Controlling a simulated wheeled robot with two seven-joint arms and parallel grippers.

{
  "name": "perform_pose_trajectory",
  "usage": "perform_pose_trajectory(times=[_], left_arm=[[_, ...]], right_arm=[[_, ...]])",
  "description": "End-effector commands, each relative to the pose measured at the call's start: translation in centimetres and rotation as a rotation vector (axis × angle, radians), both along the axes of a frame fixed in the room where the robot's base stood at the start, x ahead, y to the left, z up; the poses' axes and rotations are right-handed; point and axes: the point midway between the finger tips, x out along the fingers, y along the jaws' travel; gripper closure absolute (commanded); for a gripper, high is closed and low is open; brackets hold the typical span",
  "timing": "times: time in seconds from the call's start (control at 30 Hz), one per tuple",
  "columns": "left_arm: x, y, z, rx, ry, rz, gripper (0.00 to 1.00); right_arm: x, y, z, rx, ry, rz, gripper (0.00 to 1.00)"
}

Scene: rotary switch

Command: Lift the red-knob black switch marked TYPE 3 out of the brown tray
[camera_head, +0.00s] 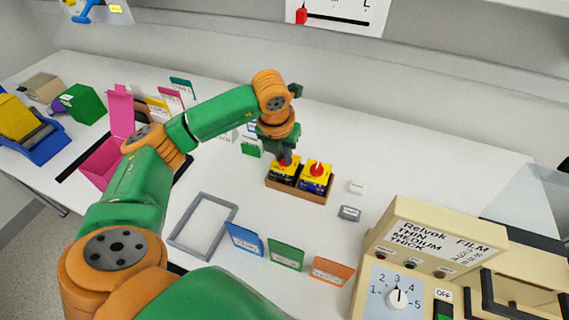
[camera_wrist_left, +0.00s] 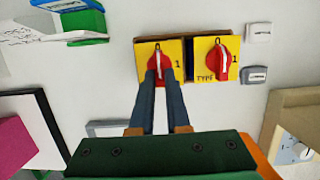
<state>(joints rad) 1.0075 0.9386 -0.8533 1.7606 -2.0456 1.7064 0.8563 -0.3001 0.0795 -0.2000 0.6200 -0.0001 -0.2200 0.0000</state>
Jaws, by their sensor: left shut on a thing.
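Two switches with yellow top plates and red knobs sit side by side in the small brown tray (camera_head: 297,194) at the middle of the table. My left gripper (camera_head: 287,158) reaches down from above onto the left switch (camera_head: 281,176). In the left wrist view its fingers (camera_wrist_left: 160,76) are shut on the red knob (camera_wrist_left: 161,63) of that switch (camera_wrist_left: 144,48). The fingers cover the lower part of its plate, so its type marking is hidden. The right switch (camera_head: 316,180) stands free, and TYPE is readable on its plate (camera_wrist_left: 205,76), its number unclear. My right gripper is out of view.
Small white (camera_head: 356,187) and grey (camera_head: 349,213) pieces lie right of the tray. A beige machine (camera_head: 440,240) fills the right. The table behind the tray is clear.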

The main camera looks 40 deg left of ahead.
Motion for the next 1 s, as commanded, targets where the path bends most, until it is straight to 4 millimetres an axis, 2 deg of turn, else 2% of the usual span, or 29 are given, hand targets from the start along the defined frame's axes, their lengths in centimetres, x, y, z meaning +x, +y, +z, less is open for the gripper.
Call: perform_pose_trajectory(times=[0.1,0.6,1.0], left_arm=[[0.1,0.0,1.6,0.0,-0.004,0.001,1.0],[0.1,0.0,6.6,-0.001,-0.006,0.0,1.0],[0.1,0.0,6.8,-0.001,-0.006,0.0,1.0]], right_arm=[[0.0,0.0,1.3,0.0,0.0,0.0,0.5],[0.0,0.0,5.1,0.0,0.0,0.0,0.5],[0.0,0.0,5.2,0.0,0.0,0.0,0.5]])
